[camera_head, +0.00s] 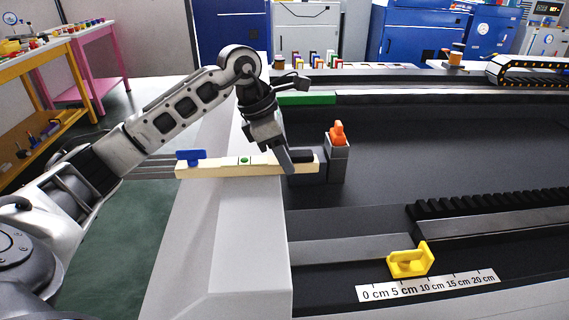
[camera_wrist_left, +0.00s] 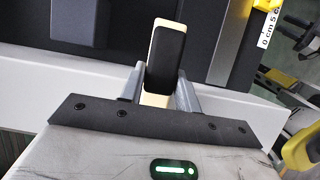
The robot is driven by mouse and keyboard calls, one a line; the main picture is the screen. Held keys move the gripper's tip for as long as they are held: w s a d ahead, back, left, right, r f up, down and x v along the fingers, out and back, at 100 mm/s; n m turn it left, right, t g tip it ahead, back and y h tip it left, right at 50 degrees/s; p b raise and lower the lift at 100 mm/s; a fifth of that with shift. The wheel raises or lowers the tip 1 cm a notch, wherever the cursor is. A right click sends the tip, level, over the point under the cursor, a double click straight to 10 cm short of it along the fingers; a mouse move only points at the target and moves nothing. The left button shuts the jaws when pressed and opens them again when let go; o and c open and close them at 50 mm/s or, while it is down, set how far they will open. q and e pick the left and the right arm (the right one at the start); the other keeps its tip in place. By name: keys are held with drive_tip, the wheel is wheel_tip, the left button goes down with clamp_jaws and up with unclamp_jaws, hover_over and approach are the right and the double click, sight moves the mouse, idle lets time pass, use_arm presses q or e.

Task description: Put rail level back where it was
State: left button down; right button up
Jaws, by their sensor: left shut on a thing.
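The rail level (camera_head: 222,170) is a long cream bar with a green round vial, a blue piece near its left end and a black pad near its right end. My left gripper (camera_head: 286,165) is shut on it close to the black end. In the left wrist view the level's black-topped end (camera_wrist_left: 166,60) sticks out between the fingers of my left gripper (camera_wrist_left: 160,88). The bar lies across the light grey edge of the rack, its right end over the dark bed. I cannot tell whether it touches the surface below. My right gripper is not in view.
A grey block with an orange top (camera_head: 338,152) stands just right of the level's end. A yellow bracket (camera_head: 410,261) and a centimetre scale (camera_head: 428,286) lie at the front right. A green strip (camera_head: 306,98) is behind. The dark bed's middle is clear.

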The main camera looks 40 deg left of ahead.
sight(261, 161)
use_arm(q)
drive_tip(key=shift+r, duration=0.15)
drive_tip(key=c, duration=1)
unclamp_jaws()
drive_tip(key=shift+r, duration=0.15)
drive_tip(key=v, duration=1.1)
drive_tip(key=shift+s+a+r, duration=0.15)
drive_tip(key=shift+s+r, duration=0.05)
drive_tip(key=shift+r, duration=0.1)
